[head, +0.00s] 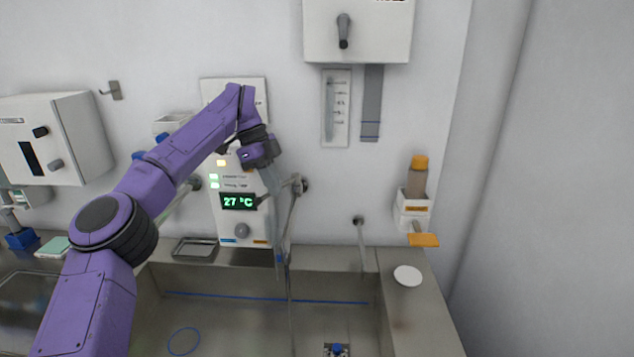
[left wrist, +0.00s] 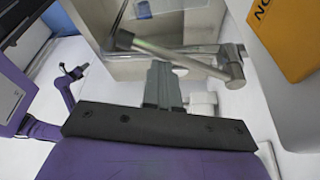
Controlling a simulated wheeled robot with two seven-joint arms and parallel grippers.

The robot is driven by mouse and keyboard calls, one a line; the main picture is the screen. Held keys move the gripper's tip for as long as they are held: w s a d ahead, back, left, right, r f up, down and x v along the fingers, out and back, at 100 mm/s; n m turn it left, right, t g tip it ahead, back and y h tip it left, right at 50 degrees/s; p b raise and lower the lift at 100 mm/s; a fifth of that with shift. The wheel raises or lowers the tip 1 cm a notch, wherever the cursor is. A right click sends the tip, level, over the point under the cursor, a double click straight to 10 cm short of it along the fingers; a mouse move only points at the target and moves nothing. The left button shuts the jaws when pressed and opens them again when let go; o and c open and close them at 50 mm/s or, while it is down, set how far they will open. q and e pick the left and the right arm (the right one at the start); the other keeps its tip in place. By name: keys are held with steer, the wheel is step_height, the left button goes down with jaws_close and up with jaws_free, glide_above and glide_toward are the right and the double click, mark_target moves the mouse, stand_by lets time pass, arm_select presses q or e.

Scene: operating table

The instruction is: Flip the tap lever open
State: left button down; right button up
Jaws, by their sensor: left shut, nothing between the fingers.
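The tap (head: 297,187) comes out of the back wall above the steel sink, right of the panel reading 27 °C. Its spout runs down toward the basin. In the left wrist view, the tap lever (left wrist: 170,54) is a grey metal rod with a thick knob at its left end and a round joint at its right. My left gripper (head: 275,182) points down beside the tap, partly overlapping it. Its grey fingers (left wrist: 162,78) are shut and empty, with their tips close to the lever rod. I cannot tell whether they touch it. My right gripper is not in view.
The control panel (head: 228,215) stands close left of the tap. A second wall outlet (head: 359,225) and a bottle dispenser (head: 414,205) are to the right. A metal tray (head: 195,248) and a white dish (head: 407,276) lie on the sink's edges. The basin below is mostly free.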

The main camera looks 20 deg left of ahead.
mark_target(285, 185)
arm_select(q)
steer(key=shift+a, duration=0.15)
steer(key=d+b, duration=0.3)
steer(key=d, duration=0.1)
steer(key=shift+s+r, duration=0.3)
steer(key=shift+r, duration=0.05)
steer(key=p+v, duration=0.6)
steer(key=v, duration=0.4)
steer(key=shift+w+r+p, duration=0.15)
steer(key=shift+w+p, duration=0.25)
steer(key=shift+d, duration=0.1)
steer(key=shift+s, duration=0.1)
